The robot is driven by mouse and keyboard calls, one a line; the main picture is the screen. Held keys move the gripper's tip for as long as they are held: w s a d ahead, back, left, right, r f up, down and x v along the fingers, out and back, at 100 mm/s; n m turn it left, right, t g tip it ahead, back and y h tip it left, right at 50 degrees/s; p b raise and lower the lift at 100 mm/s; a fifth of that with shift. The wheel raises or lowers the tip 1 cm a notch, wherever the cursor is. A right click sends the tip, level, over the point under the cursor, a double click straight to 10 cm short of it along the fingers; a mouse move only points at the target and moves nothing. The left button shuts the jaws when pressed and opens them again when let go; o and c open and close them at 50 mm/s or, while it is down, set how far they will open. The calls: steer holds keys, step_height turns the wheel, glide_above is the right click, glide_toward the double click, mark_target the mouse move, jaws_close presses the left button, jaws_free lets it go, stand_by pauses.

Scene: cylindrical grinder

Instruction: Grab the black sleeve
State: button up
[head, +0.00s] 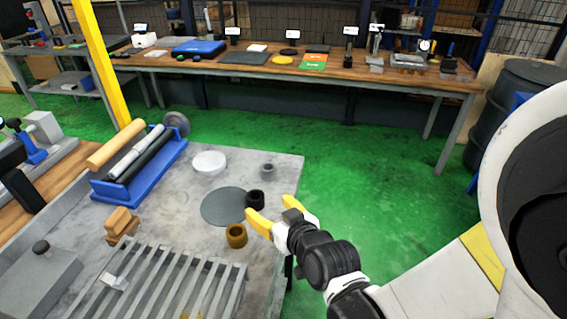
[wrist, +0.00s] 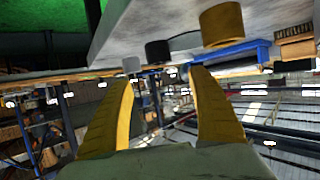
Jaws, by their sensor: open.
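The black sleeve (head: 255,200) stands upright on the grey table, at the right edge of a dark round disc. It also shows in the wrist view (wrist: 158,52), which is upside down, just beyond the fingertips and between them. My gripper (head: 266,214) has yellow fingers, spread and empty, close to the right of the black sleeve. In the wrist view my gripper (wrist: 161,80) shows a clear gap between its fingers. A brass-coloured sleeve (head: 236,236) stands nearer the front, and in the wrist view (wrist: 221,22) it is up and to the right. A grey sleeve (head: 267,171) stands farther back.
The dark disc (head: 222,207) and a white round dish (head: 209,162) lie to the left. A blue rack (head: 140,175) holds rods farther left. The green floor (head: 370,180) right of the table is clear.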

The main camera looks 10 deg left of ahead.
mark_target(253, 194)
steer(key=b+x, duration=0.1)
steer(key=x, duration=0.4)
steer(key=shift+s+a+f, duration=0.1)
steer(key=shift+a, duration=0.05)
steer(key=b+x, duration=0.2)
steer(key=x, duration=0.3)
steer(key=shift+f+b, duration=0.3)
steer(key=shift+b, duration=0.1)
steer(key=shift+r, duration=0.1)
steer(key=c, duration=1.5)
